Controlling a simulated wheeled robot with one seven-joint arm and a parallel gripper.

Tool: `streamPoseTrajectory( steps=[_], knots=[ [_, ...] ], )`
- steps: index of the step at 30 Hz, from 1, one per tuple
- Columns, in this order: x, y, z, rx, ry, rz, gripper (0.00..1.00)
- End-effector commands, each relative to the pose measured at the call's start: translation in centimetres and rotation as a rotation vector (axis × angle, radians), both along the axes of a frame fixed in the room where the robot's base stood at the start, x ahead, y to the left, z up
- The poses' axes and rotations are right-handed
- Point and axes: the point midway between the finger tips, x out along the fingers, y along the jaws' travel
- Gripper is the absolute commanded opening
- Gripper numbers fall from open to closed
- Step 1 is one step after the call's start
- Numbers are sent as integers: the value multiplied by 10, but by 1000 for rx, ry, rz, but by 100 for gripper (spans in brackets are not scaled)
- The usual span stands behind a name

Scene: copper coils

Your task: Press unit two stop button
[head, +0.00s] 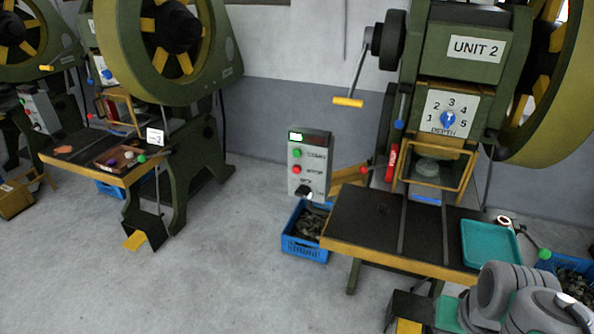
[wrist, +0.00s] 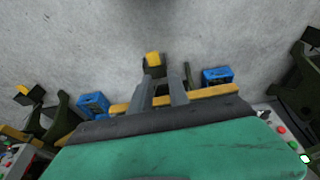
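The press marked UNIT 2 (head: 477,47) stands at the right in the head view. To its left is an upright grey control box (head: 310,160) with a lit green display at its top. On the box, a green button (head: 297,153) sits above a red button (head: 296,169), with a dark knob below. The small labels are hard to read. The wrist view shows a similar box at the right edge with a red button (wrist: 281,129); I cannot tell which unit it serves.
A blue crate (head: 305,249) stands under the control box. The black press table (head: 365,222) with a yellow edge and a teal tray (head: 465,246) is to its right. Another press (head: 190,150) stands left. Bare floor (head: 230,270) lies between. A green surface (wrist: 190,150) fills the lower wrist view.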

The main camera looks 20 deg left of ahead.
Motion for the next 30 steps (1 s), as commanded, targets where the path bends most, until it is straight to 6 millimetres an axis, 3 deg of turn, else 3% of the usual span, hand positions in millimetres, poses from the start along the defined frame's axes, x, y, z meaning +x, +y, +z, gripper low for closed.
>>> streamPoseTrajectory(
  steps=[7,30],
  knots=[
    [0,0,0,0,0,0,0],
    [0,0,0,0,0,0,0]
  ],
)
